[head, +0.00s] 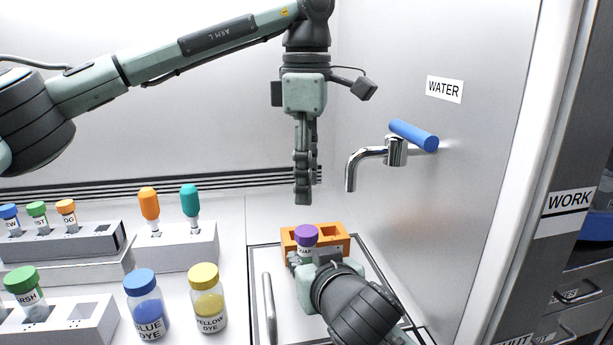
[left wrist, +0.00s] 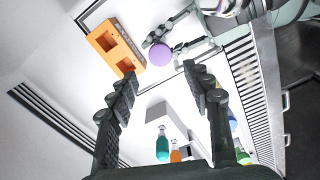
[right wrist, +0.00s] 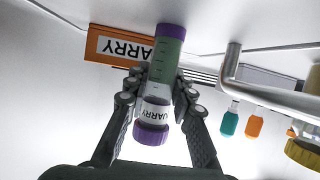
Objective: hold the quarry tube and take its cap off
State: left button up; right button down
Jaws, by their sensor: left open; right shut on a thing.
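The quarry tube (right wrist: 157,88) has a purple cap (right wrist: 151,133), a label reading QUARRY, green contents and a purple far end. My right gripper (right wrist: 158,80) is shut around its side. In the head view the tube's purple cap (head: 306,234) faces up, in front of the orange rack (head: 341,239); the right gripper's fingers partly hide the tube. My left gripper (head: 303,198) hangs above the cap, pointing down, apart from it. In the left wrist view my left gripper (left wrist: 160,78) is open and empty, with the purple cap (left wrist: 159,54) beyond its fingertips.
A tap (head: 366,154) juts from the wall right of my left gripper. A metal bar handle (head: 269,308) stands left of my right gripper. Blue dye (head: 148,302) and yellow dye (head: 207,296) bottles and a dropper stand (head: 180,246) are at left.

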aim_at(306, 230)
pick_arm(q)
jog(key=m, duration=0.7)
jog(key=shift+m, duration=0.3)
jog(key=m, duration=0.6)
jog(key=shift+m, duration=0.3)
jog(key=shift+f, duration=4)
jog(key=shift+c, duration=0.5)
grip_shut()
jog(key=n, duration=0.3)
